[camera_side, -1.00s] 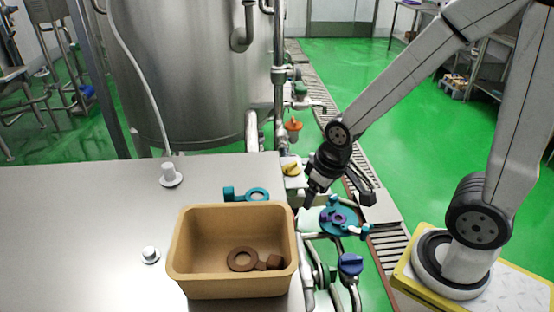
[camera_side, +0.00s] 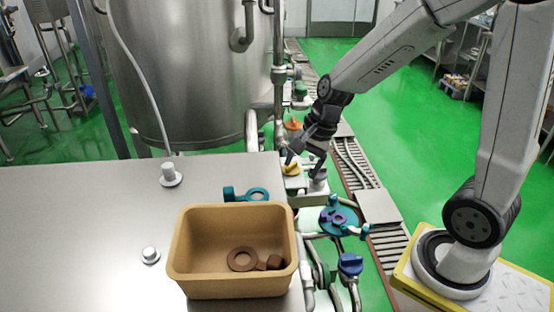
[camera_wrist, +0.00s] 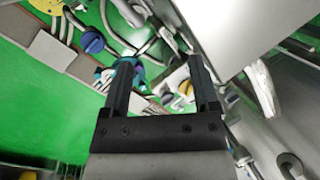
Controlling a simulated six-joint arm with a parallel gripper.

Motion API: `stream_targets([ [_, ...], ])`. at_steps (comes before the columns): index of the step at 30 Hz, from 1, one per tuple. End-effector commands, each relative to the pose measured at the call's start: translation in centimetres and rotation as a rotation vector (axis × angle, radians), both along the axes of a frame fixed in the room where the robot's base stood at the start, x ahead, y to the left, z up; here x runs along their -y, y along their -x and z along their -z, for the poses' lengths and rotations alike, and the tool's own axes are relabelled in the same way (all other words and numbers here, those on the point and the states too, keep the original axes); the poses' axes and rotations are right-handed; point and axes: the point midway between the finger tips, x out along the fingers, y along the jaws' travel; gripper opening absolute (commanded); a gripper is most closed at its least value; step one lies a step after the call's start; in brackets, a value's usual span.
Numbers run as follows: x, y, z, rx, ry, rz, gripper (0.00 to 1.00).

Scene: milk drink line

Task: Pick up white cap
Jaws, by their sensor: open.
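In the side view a pale white cap-like piece with a round flange (camera_side: 171,175) stands upright on the steel table, at the foot of a thin hose. A smaller pale, greyish knob on a disc (camera_side: 150,254) sits nearer, left of the tan bin. I cannot tell which of them is the white cap. My gripper (camera_side: 305,165) is open above the pipework at the table's far right corner, well to the right of both pieces. In the wrist view its two dark fingers (camera_wrist: 160,65) are apart with nothing held between them. Neither pale piece can be made out there.
The tan bin (camera_side: 179,244) holds a brown ring and small brown pieces. A teal part (camera_side: 250,195) lies behind it. A yellow cap (camera_side: 291,168) is close to my fingers. A teal disc (camera_side: 325,224) and blue knob (camera_side: 350,263) stand on the pipes. The table's left is clear.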

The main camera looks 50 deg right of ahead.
Motion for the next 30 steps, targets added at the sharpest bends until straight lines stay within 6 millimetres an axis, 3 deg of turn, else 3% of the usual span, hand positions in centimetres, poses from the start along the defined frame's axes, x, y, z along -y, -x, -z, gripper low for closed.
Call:
stream_targets([
  [18, -5.0, -7.4, -3.9, -0.088, -0.622, 0.627, 0.78],
  [30, -10.1, -11.8, -5.3, -0.064, -0.941, 0.755, 0.78],
])
